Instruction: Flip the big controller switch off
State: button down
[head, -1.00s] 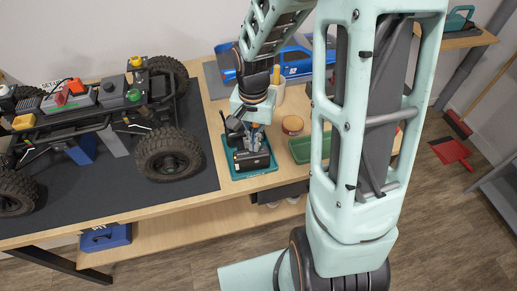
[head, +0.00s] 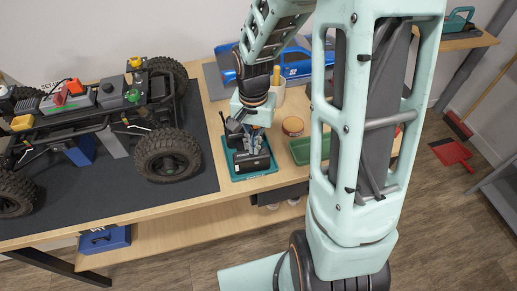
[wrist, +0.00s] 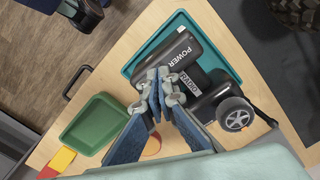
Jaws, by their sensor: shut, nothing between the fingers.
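The controller (wrist: 205,60) is a dark unit with a pale POWER label and a grey-rimmed wheel (wrist: 237,115). It lies on a teal tray (wrist: 141,62) in the wrist view, and also shows in the head view (head: 254,163). My gripper (wrist: 163,84) is shut, with its fingertips right at the controller's edge beside the POWER label. Nothing shows between the fingers. The switch itself cannot be made out; the fingers cover that part of the controller. I cannot tell whether they touch it or which way it is set.
A green tray (wrist: 92,125) and a round wooden-looking container (head: 293,125) stand close by on the bench. The big-wheeled crawler (head: 110,115) sits on the dark mat to the left. A blue car body (head: 295,62) is behind my arm.

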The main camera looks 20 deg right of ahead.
jog(key=shift+r+p, duration=2.35)
jog(key=shift+r, duration=1.05)
